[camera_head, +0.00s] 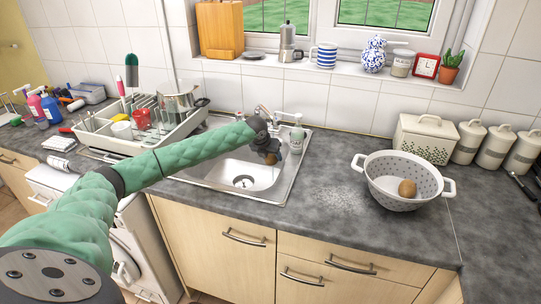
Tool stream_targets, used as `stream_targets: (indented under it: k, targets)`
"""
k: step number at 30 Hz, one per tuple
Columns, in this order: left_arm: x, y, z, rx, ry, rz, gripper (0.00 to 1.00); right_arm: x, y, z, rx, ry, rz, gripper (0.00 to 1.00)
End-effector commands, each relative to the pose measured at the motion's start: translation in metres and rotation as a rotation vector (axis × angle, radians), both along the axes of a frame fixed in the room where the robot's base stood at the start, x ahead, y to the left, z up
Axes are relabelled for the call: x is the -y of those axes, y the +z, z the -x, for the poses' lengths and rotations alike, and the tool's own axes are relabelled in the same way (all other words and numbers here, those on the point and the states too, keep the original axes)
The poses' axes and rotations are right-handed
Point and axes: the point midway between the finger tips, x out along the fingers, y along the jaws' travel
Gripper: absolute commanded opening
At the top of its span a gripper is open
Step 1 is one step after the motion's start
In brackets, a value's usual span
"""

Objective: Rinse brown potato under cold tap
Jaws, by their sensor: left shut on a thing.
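My left gripper (268,151) reaches in from the left over the sink (222,174). It is shut on a small brown potato (270,159), which hangs over the right side of the basin, mostly hidden by the fingers. The taps (264,111) stand at the back of the sink, partly hidden behind my gripper. I cannot tell whether water runs. A second brown potato (407,188) lies in the white colander (386,196) on the counter at right. My right gripper is not in view.
A dish rack (139,146) with a pot stands left of the sink. A soap bottle (297,135) stands at the sink's back right. A bread bin (425,138) and canisters (468,142) line the wall at right. Counter between sink and colander is free.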

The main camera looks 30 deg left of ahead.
Motion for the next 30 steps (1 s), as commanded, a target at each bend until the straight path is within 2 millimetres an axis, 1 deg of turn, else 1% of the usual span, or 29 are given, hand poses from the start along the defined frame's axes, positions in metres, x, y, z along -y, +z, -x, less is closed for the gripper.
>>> stream_targets:
  k: [3, 30]
  targets:
    - [-0.002, 0.003, 0.008, 0.000, 0.000, -0.001, 0.24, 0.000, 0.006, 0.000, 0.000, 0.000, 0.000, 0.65]
    - [-0.006, 0.002, 0.065, 0.000, -0.001, -0.003, 0.24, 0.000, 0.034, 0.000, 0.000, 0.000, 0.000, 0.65]
